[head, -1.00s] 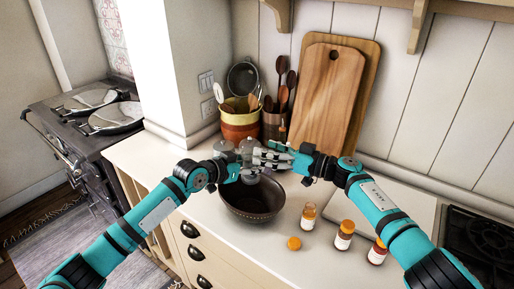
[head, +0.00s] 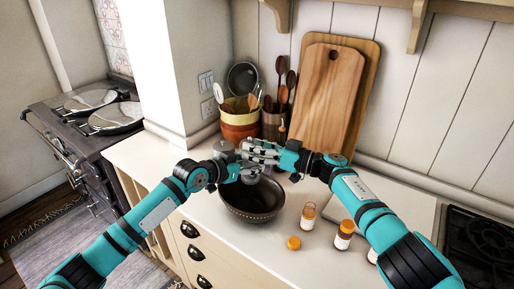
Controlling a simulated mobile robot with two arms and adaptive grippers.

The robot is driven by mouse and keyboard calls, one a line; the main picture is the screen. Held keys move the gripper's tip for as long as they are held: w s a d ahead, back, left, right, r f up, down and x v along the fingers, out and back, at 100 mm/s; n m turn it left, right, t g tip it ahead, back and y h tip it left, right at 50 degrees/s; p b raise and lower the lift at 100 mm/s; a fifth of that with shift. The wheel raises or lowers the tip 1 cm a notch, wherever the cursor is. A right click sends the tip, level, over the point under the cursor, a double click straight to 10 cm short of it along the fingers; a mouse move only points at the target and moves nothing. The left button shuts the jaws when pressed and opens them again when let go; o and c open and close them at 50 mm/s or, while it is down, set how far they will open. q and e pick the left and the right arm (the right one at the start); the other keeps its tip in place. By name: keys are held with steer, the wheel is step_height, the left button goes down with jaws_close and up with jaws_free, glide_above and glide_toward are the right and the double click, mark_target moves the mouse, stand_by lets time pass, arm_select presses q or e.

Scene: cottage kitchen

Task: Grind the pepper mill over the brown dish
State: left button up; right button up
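The brown dish (head: 252,213) is a dark round bowl on the counter, below both grippers. The grey pepper mill (head: 250,179) is upright over the dish; only its lower end shows clearly, and its upper part is hidden behind my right gripper's fingers. My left gripper (head: 246,170) comes in from the left and appears shut around the mill's body. My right gripper (head: 254,153) is at the height of the mill's top, its fingers apparently spread around or beside it. I cannot tell whether they touch it.
A grey rounded object (head: 223,147) stands behind my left gripper. Orange-capped jars (head: 343,234) and a loose orange cap (head: 293,243) are right of the dish. A utensil crock (head: 240,126) and cutting boards (head: 328,92) stand at the wall. A hob (head: 480,240) is far right.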

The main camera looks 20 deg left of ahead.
steer(key=c, duration=0.4)
steer(key=shift+w, duration=0.1)
steer(key=shift+w+d+m+t, duration=0.1)
steer(key=shift+m+t, duration=0.2)
steer(key=shift+t, duration=0.2)
steer(key=shift+s+m+t+h, duration=0.2)
steer(key=shift+m+t+h, duration=0.15)
steer(key=shift+m+t, duration=0.35)
steer(key=shift+s+m+t+h, duration=0.15)
steer(key=shift+m+t+h, duration=0.25)
steer(key=shift+t, duration=0.6)
steer(key=shift+s+a+m+t+h, duration=0.15)
steer(key=shift+m+t+h, duration=0.65)
steer(key=shift+t, duration=0.25)
steer(key=shift+s+a+m+t+h, duration=0.15)
steer(key=shift+m+t+h, duration=0.4)
steer(key=shift+m+t, duration=0.45)
steer(key=o, duration=1.2)
